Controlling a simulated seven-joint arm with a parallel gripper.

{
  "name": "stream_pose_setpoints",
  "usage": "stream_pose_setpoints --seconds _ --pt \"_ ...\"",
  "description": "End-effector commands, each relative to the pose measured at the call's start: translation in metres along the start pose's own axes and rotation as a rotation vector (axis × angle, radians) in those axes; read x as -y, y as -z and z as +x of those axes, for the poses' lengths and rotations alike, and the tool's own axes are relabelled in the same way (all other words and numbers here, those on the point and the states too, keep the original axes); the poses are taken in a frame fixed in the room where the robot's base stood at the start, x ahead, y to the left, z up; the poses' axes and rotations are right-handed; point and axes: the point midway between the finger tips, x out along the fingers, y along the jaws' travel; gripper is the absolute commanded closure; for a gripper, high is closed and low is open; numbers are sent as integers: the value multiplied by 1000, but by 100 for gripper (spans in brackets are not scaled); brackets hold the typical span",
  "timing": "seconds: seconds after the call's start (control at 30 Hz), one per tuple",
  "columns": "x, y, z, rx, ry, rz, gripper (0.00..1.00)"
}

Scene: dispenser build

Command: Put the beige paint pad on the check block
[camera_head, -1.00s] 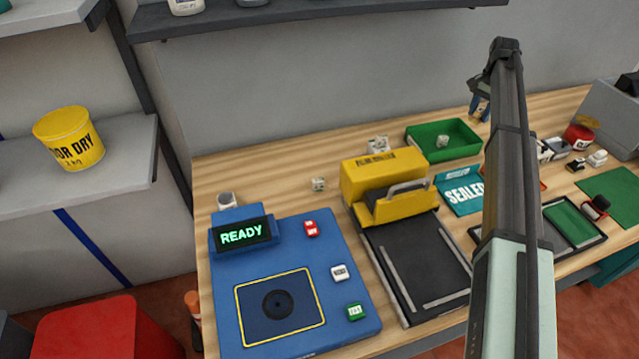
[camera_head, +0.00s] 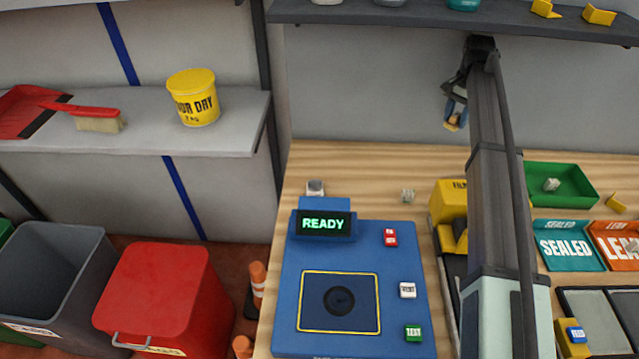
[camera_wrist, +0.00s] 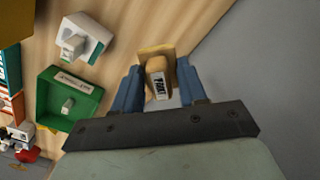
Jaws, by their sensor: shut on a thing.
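My gripper (camera_wrist: 160,92) is shut on the beige paint pad (camera_wrist: 157,68), which has a white "PAINT" label. The pad sits between the blue fingers in the wrist view. In the head view my gripper (camera_head: 455,106) is small and high against the grey wall, with the pad (camera_head: 452,122) at its tips. I cannot tell for sure which thing is the check block. In the wrist view a white-and-green piece with a pale block (camera_wrist: 73,46) on it stands on the wood, beside the green tray.
The green tray (camera_head: 533,194) holds a small pale cube (camera_head: 551,184). A blue test station (camera_head: 293,277) reads "READY". My arm partly hides a yellow sealer (camera_head: 447,199). Teal (camera_head: 567,262) and orange (camera_head: 626,263) trays lie at right. A shelf (camera_head: 390,14) overhangs the table's back.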

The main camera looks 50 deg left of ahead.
Motion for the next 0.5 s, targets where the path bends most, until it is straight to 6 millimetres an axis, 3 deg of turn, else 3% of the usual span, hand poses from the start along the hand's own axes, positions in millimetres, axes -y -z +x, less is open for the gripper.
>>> stream_pose_setpoints --seconds 0.03,0.2,0.5 --pt "18 -18 -1 0 0 -27 88" --pt "68 -72 -6 0 0 -107 88" --pt "142 -175 -14 -1 1 -247 88"
